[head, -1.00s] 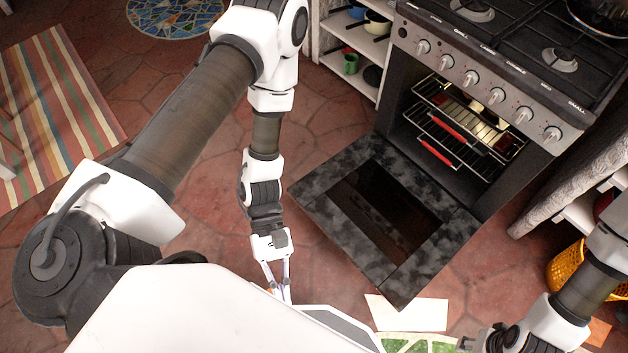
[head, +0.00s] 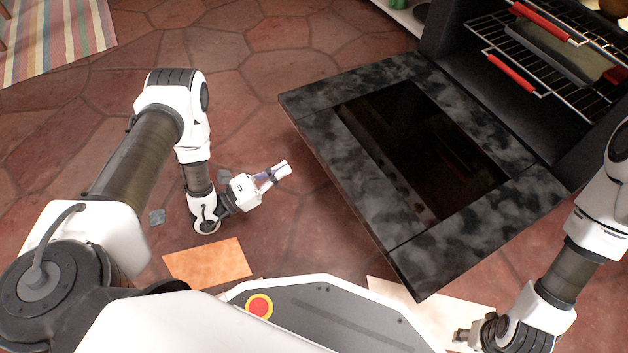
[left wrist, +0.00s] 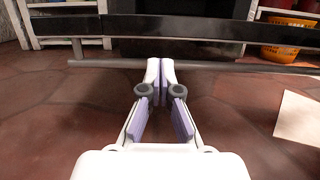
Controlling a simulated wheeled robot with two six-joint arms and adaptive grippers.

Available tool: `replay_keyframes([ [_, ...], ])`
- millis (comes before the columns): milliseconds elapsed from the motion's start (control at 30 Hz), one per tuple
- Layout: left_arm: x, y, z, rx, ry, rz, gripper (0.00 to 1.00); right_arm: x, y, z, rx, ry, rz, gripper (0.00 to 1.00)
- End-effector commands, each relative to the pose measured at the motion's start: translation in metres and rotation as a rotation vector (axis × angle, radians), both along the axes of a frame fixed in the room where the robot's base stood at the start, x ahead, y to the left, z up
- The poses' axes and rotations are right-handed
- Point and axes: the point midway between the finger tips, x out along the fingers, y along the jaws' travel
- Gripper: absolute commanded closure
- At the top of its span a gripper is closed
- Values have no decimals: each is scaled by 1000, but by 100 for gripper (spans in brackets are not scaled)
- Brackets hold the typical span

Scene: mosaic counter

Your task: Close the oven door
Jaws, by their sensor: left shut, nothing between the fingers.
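The oven door (head: 385,150) is folded down, open, with a mottled dark grey frame and a dark glass panel. Its near edge shows in the left wrist view as a dark slab (left wrist: 190,27) with a grey bar handle (left wrist: 230,67) below it. My left gripper (head: 284,168) is shut and empty, low over the floor to the left of the door and apart from it in the head view. In the left wrist view its fingertips (left wrist: 160,68) meet, pointing toward the handle. My right gripper (head: 462,338) is at the bottom right; its fingers are too small and cut off to judge.
The oven cavity holds wire racks with red grips (head: 512,72). Paper-like sheets, one orange (head: 207,263) and one white (head: 440,300), lie on the tiled floor. An orange basket (left wrist: 285,38) stands beyond the door.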

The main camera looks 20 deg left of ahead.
Motion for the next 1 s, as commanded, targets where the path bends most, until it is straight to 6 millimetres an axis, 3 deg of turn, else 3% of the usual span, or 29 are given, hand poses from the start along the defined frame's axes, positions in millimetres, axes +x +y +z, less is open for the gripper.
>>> replay_keyframes([
  [33, -2, 1, -17, 0, 5, 1, 100, 0, 0, -15, 0, -1, 0, 60],
  [100, -3, 0, -18, 0, 9, -1, 100, 0, 0, -13, 0, -1, 0, 60],
  [367, 16, -18, 1, 0, 9, -7, 100, -9, 1, 31, 5, 24, -12, 60],
  [400, 23, -23, -9, -2, 8, -5, 100, -9, 1, 16, 5, 25, -12, 60],
  [600, 55, -47, -4, -1, 8, -5, 100, -2, 0, -8, 1, 7, -4, 60],
  [800, 72, -60, 4, -1, 11, -4, 100, 2, 0, -17, 0, -5, 1, 60],
  [1000, 74, -61, 6, 0, 12, -3, 100, 2, 0, -16, -1, -7, 2, 60],
])
